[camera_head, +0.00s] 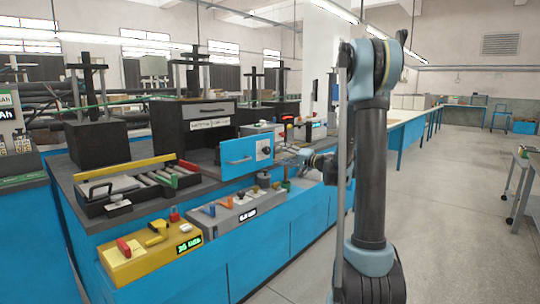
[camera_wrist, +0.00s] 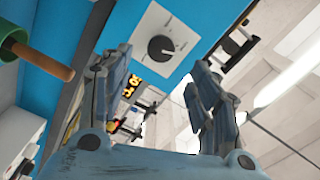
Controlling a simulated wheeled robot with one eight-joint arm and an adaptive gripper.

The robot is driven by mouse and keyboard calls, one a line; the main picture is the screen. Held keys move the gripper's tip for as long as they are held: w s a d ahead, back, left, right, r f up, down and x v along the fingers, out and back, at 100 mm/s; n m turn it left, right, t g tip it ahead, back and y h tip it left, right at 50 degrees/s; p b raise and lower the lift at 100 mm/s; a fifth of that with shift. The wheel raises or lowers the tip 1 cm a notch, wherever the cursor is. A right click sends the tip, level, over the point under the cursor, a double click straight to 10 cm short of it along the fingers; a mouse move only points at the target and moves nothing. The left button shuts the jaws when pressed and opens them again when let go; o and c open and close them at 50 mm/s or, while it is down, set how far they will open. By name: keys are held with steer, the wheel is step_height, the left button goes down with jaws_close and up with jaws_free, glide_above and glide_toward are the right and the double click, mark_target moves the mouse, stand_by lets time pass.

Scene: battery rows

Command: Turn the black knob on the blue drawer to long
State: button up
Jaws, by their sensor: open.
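The blue drawer (camera_head: 238,160) stands out from the dark cabinet at the bench's front edge, with a white dial plate on its right side. The black knob (camera_head: 266,150) is on that plate. In the wrist view the knob (camera_wrist: 161,48) is round and dark, with small printed marks around it too small to read. Which mark it points to I cannot tell. My gripper (camera_head: 300,153) is just to the right of the drawer front. In the wrist view my gripper (camera_wrist: 160,64) is open and empty, its fingers to either side of the knob's line and apart from it.
A yellow control box (camera_head: 150,250) and a grey control box (camera_head: 232,213) sit along the bench front below the drawer. A roller tray (camera_head: 110,190) is at left. A green part with a wooden handle (camera_wrist: 45,62) shows at left in the wrist view.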

mark_target(269, 151)
steer(key=x, duration=0.9)
steer(key=shift+w, duration=0.1)
steer(key=c, duration=1.1)
